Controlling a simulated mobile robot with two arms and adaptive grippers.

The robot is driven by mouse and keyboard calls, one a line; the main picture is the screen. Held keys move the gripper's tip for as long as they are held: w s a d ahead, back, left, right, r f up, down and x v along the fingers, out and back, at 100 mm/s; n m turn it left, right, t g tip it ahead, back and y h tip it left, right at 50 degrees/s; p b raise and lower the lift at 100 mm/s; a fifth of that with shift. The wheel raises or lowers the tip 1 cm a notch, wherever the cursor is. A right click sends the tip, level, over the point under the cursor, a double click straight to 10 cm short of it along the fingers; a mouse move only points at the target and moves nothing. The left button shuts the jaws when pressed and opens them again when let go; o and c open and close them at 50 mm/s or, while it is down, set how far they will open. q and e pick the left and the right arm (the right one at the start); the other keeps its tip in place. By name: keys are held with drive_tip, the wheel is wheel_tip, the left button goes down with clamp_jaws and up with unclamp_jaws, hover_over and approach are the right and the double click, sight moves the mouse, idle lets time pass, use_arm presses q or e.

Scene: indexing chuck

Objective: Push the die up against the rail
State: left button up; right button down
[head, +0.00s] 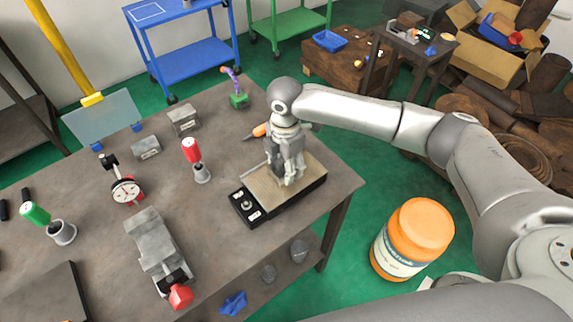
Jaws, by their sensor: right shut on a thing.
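A flat chuck with a tan top plate (312,168) and dark sides lies near the right edge of the workbench. A thin grey rail (267,172) seems to run along its far left edge, partly behind my gripper. My right gripper (287,181) points down over the plate, its fingertips at or just above the surface. It is shut on a small grey piece, apparently the die, which the fingers mostly hide. I cannot tell whether the die touches the rail. My left gripper is not in view.
A black control box (246,207) adjoins the chuck. An orange-handled tool (259,130) lies behind. A red-handled tool (193,152), a dial gauge (126,190), a grey vise (157,250) and grey blocks (183,119) stand left. An orange jar (412,238) is off the bench, right.

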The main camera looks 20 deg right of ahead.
drive_tip(key=shift+w+a, duration=0.25)
drive_tip(key=shift+w, duration=0.45)
drive_tip(key=shift+w+a, duration=0.25)
drive_tip(key=shift+w, duration=0.45)
drive_tip(key=shift+w+a+r, duration=0.1)
drive_tip(key=shift+w, duration=0.2)
idle(0.3)
drive_tip(key=c, duration=0.6)
unclamp_jaws()
